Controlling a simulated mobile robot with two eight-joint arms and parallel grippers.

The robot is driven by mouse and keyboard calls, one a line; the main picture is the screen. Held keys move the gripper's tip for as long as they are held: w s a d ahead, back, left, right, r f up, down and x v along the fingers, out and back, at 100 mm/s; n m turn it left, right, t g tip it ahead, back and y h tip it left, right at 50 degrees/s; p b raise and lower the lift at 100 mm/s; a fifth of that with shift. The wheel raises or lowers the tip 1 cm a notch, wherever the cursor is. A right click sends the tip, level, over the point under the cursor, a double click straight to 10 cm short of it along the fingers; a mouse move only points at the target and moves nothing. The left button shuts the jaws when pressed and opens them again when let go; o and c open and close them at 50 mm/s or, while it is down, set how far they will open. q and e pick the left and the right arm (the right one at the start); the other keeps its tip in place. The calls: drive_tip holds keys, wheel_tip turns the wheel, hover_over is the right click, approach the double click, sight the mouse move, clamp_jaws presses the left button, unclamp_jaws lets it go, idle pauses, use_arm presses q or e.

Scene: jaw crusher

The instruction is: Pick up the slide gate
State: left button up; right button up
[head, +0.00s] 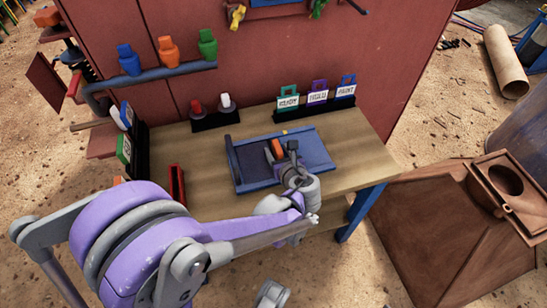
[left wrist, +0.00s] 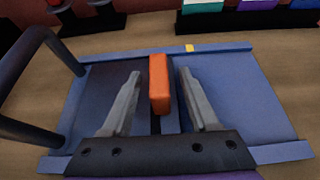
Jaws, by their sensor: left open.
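The slide gate (head: 313,146) appears to be the flat blue framed piece lying on the wooden bench, with a dark panel on its left half. It also shows in the left wrist view (left wrist: 245,95). An upright orange block (left wrist: 159,82) stands near its middle; in the head view the block (head: 277,149) is partly hidden by my gripper. My left gripper (head: 284,156) is over the piece. In the left wrist view its open fingers (left wrist: 157,88) are on either side of the orange block, with gaps visible. My right gripper is not clearly seen.
A dark loop handle (left wrist: 35,75) rises at the left of the blue piece. Labelled tags (head: 317,97) stand behind it on the wooden bench (head: 365,165). A red holder (head: 177,186) stands left. A brown hopper (head: 440,225) is right of the bench.

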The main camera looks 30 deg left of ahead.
use_arm(q)
drive_tip(key=shift+w+a+f, duration=0.1)
drive_tip(key=shift+w+a, duration=0.05)
drive_tip(key=shift+a, duration=0.05)
clamp_jaws()
idle(1.3)
